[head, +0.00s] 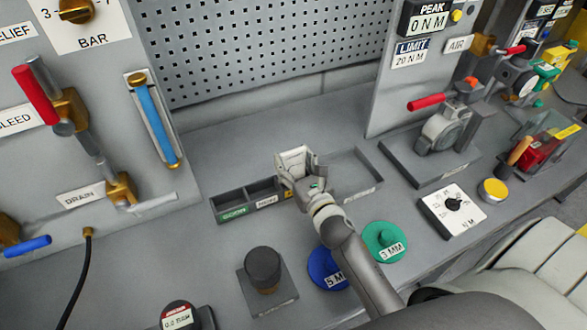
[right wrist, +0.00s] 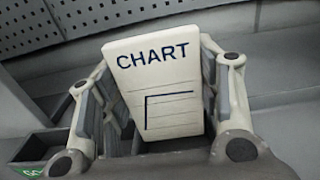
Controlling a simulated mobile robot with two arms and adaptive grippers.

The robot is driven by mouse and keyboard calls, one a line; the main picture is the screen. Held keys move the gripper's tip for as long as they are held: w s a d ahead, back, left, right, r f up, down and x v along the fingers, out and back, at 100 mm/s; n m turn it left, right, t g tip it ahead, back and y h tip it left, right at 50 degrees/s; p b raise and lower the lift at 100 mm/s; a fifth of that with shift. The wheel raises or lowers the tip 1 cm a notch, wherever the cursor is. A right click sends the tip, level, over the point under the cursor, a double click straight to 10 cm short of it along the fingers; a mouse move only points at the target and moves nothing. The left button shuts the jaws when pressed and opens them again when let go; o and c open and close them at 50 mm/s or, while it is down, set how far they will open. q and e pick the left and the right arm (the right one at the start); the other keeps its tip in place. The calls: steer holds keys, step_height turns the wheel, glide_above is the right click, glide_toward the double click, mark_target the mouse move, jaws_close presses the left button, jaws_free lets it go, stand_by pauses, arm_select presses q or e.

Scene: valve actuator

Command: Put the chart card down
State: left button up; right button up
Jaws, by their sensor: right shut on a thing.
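The chart card (right wrist: 157,85) is a white slab with "CHART" and a line graph on its face. It is between the fingers of my right gripper (right wrist: 157,100), which is shut on it. In the head view my right gripper (head: 300,168) holds the chart card (head: 292,157) over the middle of a grey tray on the bench. I cannot tell whether the card touches the tray or the bench. My left gripper is not in view.
The divided tray (head: 228,202) has a green-labelled compartment at left and a wider open part (head: 362,165) at right. A blue disc (head: 327,268), a green disc (head: 384,241) and a black knob block (head: 265,275) stand in front. A perforated panel (head: 270,45) rises behind.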

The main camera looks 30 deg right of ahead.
mark_target(296, 173)
steer(key=shift+w+d+f, duration=0.1)
steer(key=shift+w+f, duration=0.05)
steer(key=shift+f, duration=0.1)
steer(key=shift+w+f, duration=0.15)
steer(key=shift+f, duration=1.55)
steer(key=shift+d, duration=0.1)
steer(key=shift+f+b, duration=0.15)
steer(key=shift+b, duration=0.25)
steer(key=o, duration=1)
